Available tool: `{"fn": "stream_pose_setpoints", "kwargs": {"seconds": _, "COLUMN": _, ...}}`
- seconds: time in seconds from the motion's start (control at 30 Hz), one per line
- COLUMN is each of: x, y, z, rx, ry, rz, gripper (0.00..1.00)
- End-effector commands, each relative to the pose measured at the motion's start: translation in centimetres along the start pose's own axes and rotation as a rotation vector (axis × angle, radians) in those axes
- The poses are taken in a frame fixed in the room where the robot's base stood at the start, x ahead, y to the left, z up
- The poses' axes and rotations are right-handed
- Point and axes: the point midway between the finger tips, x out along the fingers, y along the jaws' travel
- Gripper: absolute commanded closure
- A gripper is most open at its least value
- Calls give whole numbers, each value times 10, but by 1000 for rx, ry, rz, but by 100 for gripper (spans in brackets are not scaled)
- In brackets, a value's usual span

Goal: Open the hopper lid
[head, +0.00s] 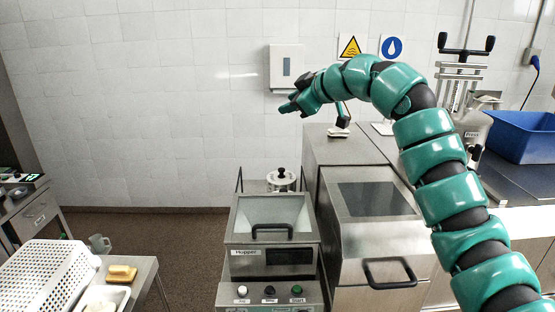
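The hopper (243,262) is a steel machine front bearing a "Hopper" label, low in the middle of the head view. Its lid (243,212) is a metal frame with a pale see-through pane, and it lies shut. A dark bar handle (272,229) runs along the lid's front edge. My gripper (312,112) is up at the end of the green arm, in front of the wall and well above and behind the lid. It touches neither the lid nor the handle. Its fingers are small and seen at an angle, so I cannot tell how far they are parted.
A larger steel unit with a dark window (370,199) and a black handle (390,272) stands right of the hopper. Buttons (269,291) sit below the hopper front. A white perforated basket (40,275) and a yellow item (121,273) are at lower left. Floor between is clear.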

Motion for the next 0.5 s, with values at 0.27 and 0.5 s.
{"fn": "stream_pose_setpoints", "kwargs": {"seconds": 0.27, "x": -9, "y": -101, "z": 91, "rx": -151, "ry": -326, "rz": -445, "gripper": 66}}
{"fn": "stream_pose_setpoints", "kwargs": {"seconds": 0.5, "x": -30, "y": -132, "z": 124, "rx": -258, "ry": -430, "rz": -626, "gripper": 66}}
